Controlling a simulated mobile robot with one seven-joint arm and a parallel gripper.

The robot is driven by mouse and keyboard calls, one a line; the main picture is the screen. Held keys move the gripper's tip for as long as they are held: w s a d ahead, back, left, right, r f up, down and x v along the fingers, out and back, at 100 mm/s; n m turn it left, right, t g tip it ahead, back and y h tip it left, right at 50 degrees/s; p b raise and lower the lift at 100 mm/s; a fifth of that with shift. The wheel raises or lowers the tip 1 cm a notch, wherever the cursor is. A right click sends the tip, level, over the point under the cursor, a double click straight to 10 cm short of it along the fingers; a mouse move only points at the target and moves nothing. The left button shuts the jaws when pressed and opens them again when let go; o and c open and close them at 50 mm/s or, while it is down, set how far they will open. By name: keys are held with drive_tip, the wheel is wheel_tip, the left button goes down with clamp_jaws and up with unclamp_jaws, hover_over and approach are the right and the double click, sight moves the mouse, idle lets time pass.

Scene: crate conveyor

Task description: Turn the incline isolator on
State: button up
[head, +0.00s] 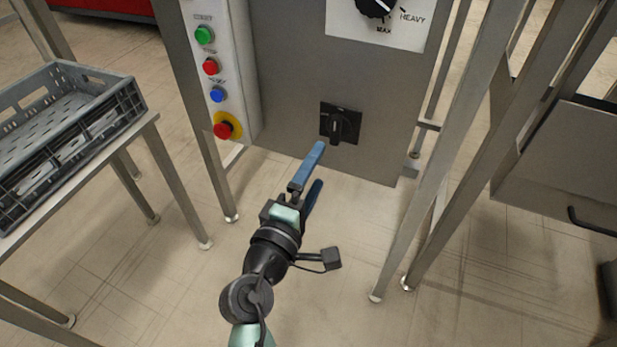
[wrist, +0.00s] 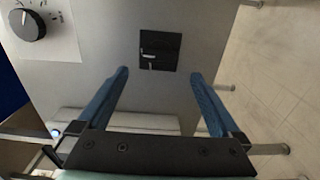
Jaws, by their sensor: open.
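The isolator (head: 341,123) is a black square plate with a black rotary handle, low on the grey cabinet front. In the head view its handle points roughly downward. It also shows in the wrist view (wrist: 159,51), ahead of the fingers and between their lines. My gripper (head: 318,165) has two blue fingers, spread apart with nothing between them. It is below and in front of the isolator, not touching it as far as I can see. In the wrist view the open fingers (wrist: 160,75) reach toward the cabinet. Printing on the isolator is too small to read.
A dial (head: 376,5) on a white plate is above the isolator. A button strip (head: 207,60) with green, red, blue and yellow-red buttons is at left. A grey crate (head: 120,88) sits on a stand at far left. Metal legs (head: 450,150) stand right of the cabinet.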

drive_tip(key=shift+v, duration=1.25)
drive_tip(key=w+d+r+m+t, duration=0.15)
drive_tip(key=r+m, duration=0.25)
drive_tip(key=r, duration=0.7)
drive_tip(key=d+r+m+t, duration=0.2)
drive_tip(key=r+m, duration=0.3)
drive_tip(key=r, duration=0.6)
drive_tip(key=s+r+m+t+y+p, duration=0.1)
drive_tip(key=s+r+m+t+y, duration=0.1)
drive_tip(key=s+r, duration=0.5)
drive_tip(key=s+r+m+t+y+p, duration=0.1)
drive_tip(key=s+r+m+t+y, duration=0.1)
drive_tip(key=r, duration=0.9)
drive_tip(key=s+r+m+t+y+p, duration=0.1)
drive_tip(key=s+r+t+y, duration=0.15)
drive_tip(key=s+r, duration=0.45)
wheel_tip(320, 180, up, 36)
drive_tip(key=w+p, duration=0.2)
drive_tip(key=p, duration=3.2)
drive_tip(key=shift+w+h+p, duration=0.35)
drive_tip(key=shift+h, duration=0.1)
